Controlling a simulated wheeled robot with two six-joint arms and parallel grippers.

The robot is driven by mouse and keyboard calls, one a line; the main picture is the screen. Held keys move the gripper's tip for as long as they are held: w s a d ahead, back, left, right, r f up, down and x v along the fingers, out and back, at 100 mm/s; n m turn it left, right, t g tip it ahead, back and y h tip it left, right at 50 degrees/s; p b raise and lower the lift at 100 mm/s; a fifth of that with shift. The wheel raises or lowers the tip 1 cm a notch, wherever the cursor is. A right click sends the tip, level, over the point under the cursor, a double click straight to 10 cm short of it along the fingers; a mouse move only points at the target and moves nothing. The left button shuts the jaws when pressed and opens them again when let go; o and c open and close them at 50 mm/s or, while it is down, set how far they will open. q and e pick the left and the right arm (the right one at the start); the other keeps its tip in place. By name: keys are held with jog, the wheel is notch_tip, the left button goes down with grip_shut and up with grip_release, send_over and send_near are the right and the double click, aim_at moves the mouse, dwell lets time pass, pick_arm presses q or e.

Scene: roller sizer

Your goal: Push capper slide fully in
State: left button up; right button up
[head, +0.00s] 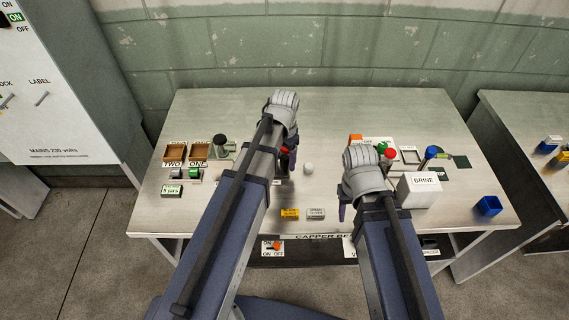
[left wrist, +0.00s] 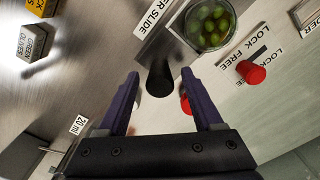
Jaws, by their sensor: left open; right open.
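A black upright knob (left wrist: 160,80) shows between the fingertips in the left wrist view, beside a label ending in "ER SLIDE" (left wrist: 157,18). My left gripper (left wrist: 160,73) is open, one purple finger on each side of the knob; I cannot tell whether either finger touches it. In the head view my left gripper (head: 287,158) is mostly hidden behind its own arm, over the middle of the bench. A glass jar of green olives (left wrist: 208,25) stands beyond the knob. My right gripper (head: 343,212) is open, over the bench's front right, and partly hidden by its wrist.
A red knob (left wrist: 251,72) sits by a "LOCK FREE" label; another red knob (left wrist: 186,104) is partly behind the right finger. A white BRINE box (head: 420,190) and blue cup (head: 489,206) are at the right. Brown trays (head: 175,152) are at the left. Label blocks (head: 290,214) lie in front.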

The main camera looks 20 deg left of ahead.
pick_arm(q)
grip_shut()
dwell(0.6)
dwell(0.9)
